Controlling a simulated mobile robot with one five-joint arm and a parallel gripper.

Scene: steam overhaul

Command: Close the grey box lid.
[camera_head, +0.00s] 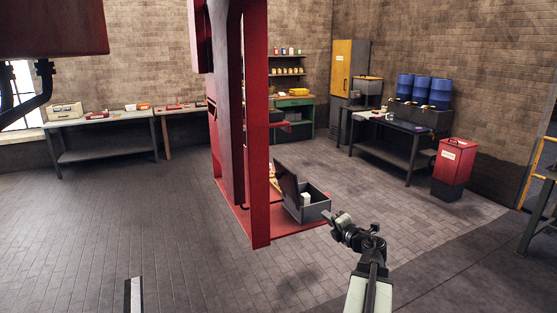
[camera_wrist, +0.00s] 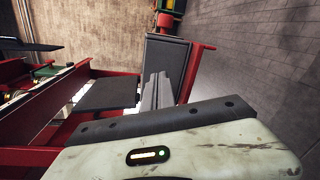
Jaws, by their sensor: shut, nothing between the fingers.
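The grey box (camera_head: 310,211) sits on the floor-level red base plate of the red stand, in the middle of the head view. Its dark lid (camera_head: 287,184) stands raised and tilted at the box's left side, so the box is open. A white block (camera_head: 306,200) shows inside. My gripper (camera_head: 340,217) is just right of the box in the head view, shut and empty. Its fingers (camera_wrist: 158,91) also show in the wrist view, in front of dark panels and red framework. I cannot tell for sure which panel there belongs to the box.
The tall red stand (camera_head: 257,150) rises left of the box. A red bin (camera_head: 455,168) stands on the right, near a dark table (camera_head: 390,150) by blue barrels (camera_head: 422,90). Workbenches (camera_head: 100,120) line the back left. The floor left and right of the stand is clear.

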